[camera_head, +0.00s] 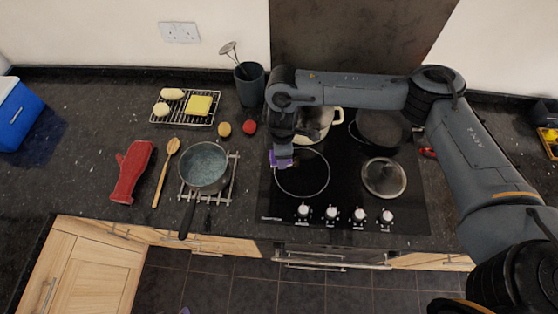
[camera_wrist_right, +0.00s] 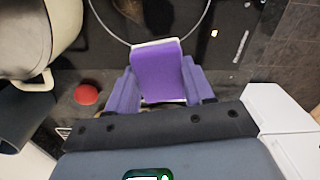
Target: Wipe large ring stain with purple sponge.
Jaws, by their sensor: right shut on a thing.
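The purple sponge (camera_head: 281,160) is in my right gripper (camera_head: 281,152), over the left part of the black hob. In the right wrist view the purple sponge (camera_wrist_right: 158,70), with a pale edge, sits between the two fingers of my right gripper (camera_wrist_right: 161,88), shut on it. A large thin pale ring (camera_head: 329,174) lies on the hob, and the sponge is at its upper left edge. Part of the ring (camera_wrist_right: 104,28) also shows in the wrist view, just past the sponge. I cannot tell whether the sponge touches the glass. My left gripper is not in view.
A cream pot (camera_head: 337,117) stands behind the ring, with a dark pan (camera_head: 382,128) beside it and a glass lid (camera_head: 384,178) to the right. A saucepan (camera_head: 205,165) sits on a trivet left of the hob. A red ball (camera_head: 249,127) lies near the hob's left edge.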

